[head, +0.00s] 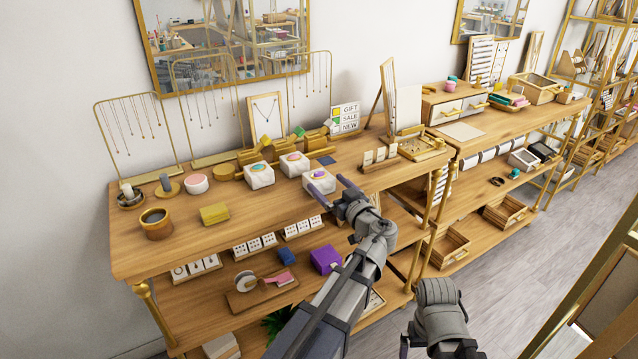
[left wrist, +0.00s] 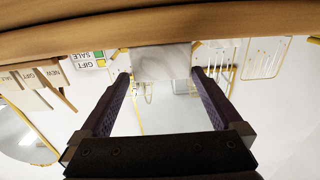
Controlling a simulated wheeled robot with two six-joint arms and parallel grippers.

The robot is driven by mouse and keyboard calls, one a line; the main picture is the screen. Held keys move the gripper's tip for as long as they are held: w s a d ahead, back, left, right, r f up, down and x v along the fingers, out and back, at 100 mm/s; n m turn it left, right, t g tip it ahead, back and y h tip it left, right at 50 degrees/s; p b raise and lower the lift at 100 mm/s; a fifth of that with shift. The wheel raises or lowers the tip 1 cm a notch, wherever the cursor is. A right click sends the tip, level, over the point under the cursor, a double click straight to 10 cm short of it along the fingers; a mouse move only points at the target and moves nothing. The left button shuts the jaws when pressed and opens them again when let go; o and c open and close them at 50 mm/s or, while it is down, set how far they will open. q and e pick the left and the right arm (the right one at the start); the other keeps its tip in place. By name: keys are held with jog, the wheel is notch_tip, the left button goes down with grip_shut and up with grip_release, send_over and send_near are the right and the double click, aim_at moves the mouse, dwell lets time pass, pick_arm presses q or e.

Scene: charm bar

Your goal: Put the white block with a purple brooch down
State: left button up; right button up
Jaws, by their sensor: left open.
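The white block with a purple brooch (head: 319,182) stands on the wooden display table (head: 250,222), toward its front right. Its purple brooch shows on top. My left gripper (head: 327,184) is open at the block's near side, its fingers reaching toward it. In the left wrist view, which looks upside down, the white marbled block (left wrist: 162,62) sits between the tips of my open left gripper (left wrist: 162,80), with a gap visible at each finger. The block meets the wooden surface there. My right arm shows at the lower right of the head view; its jaws are not clear.
Two similar white blocks with brooches, one teal-topped (head: 258,175) and one pink (head: 294,164), stand close on the left. A card stand (head: 380,158) is to the right. A yellow block (head: 214,214) and a round wooden pot (head: 156,223) stand farther left. The front middle tabletop is clear.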

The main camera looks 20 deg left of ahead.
aim_at(313, 171)
pick_arm(q)
jog(key=x, duration=0.5)
jog(key=shift+s, duration=0.1)
grip_shut()
dwell(0.7)
